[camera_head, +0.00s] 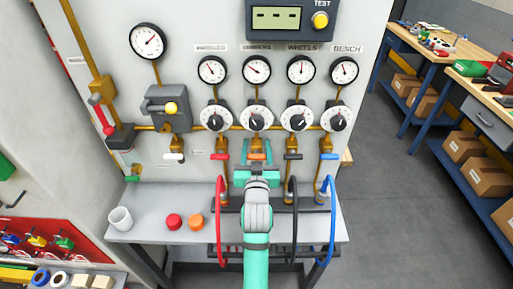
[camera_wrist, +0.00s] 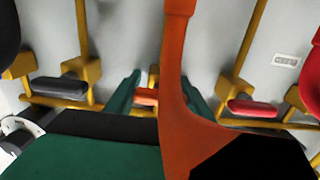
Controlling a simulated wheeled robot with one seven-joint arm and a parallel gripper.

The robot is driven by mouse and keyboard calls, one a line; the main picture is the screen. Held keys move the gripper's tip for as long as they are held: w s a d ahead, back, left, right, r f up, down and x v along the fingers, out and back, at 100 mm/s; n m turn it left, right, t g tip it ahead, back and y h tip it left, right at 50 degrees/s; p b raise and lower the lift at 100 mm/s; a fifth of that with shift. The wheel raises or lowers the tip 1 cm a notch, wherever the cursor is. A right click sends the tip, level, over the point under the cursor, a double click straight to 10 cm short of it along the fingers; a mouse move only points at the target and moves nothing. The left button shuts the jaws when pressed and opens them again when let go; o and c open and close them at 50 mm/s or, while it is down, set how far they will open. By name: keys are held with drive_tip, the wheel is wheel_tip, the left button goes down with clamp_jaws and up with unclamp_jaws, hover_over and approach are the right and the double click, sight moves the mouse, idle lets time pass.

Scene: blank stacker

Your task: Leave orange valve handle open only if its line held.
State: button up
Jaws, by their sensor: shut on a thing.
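The orange valve handle (camera_head: 257,157) is the second from the left in a row of coloured handles on the panel. In the wrist view its orange bar (camera_wrist: 146,97) shows between the teal fingers. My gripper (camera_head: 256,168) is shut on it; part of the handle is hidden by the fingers. It lies roughly crosswise, like the neighbouring handles. The gauge (camera_head: 256,69) above this line has its needle toward the upper left; its reading is too small to tell. A white dial (camera_head: 256,116) sits below that gauge.
A red handle (camera_head: 219,156), black handle (camera_head: 293,156) and blue handle (camera_head: 329,156) flank the orange one. An orange hose (camera_wrist: 178,80) crosses close to the wrist camera. A white cup (camera_head: 120,218), red cap (camera_head: 174,221) and orange cap (camera_head: 196,221) stand on the shelf.

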drive_tip(key=o, duration=1.1)
drive_tip(key=shift+c, duration=0.2)
drive_tip(key=shift+s, duration=0.1)
drive_tip(key=s, duration=1)
drive_tip(key=shift+s, duration=0.4)
